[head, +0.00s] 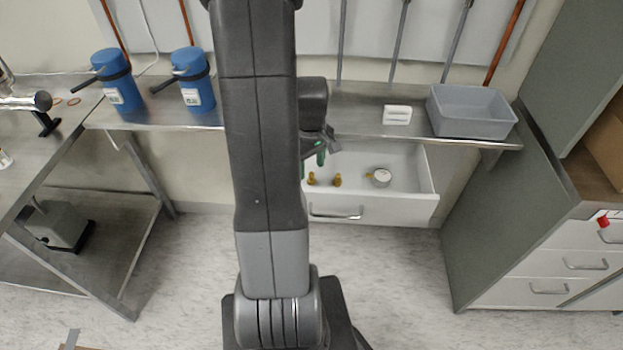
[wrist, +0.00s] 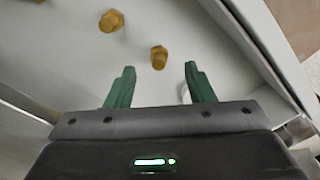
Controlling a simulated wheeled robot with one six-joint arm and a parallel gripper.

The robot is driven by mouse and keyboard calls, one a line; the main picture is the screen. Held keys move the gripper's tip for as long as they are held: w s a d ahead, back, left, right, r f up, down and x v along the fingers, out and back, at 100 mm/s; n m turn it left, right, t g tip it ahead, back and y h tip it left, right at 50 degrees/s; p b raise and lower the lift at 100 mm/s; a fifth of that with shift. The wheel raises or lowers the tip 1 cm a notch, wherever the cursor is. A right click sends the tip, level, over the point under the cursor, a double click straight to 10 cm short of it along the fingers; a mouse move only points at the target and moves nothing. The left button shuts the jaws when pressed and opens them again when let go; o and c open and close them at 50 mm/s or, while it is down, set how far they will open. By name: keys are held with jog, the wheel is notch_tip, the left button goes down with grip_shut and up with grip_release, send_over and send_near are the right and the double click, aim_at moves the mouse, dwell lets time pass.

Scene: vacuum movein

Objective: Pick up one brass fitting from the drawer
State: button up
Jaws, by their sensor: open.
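In the wrist view one fitting (wrist: 111,20) lies at the upper left and the other (wrist: 159,57) lies near the middle, just beyond the gap between my fingertips. The head view shows the same pair, a left fitting (head: 311,179) and a right fitting (head: 337,181). My gripper (wrist: 158,70) is open and empty, its green fingers pointing toward the fittings. In the head view my gripper (head: 320,158) is over the drawer, partly hidden by my arm. The left part of the drawer is hidden too.
A round white-faced gauge (head: 380,177) with a brass part lies at the drawer's right. A grey cabinet (head: 505,220) stands at the right.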

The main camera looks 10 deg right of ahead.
aim_at(312, 174)
jog(key=shift+d+f, duration=0.1)
jog(key=shift+f, duration=1.9)
jog(key=shift+c, duration=0.2)
grip_shut()
jog(key=shift+r, duration=0.1)
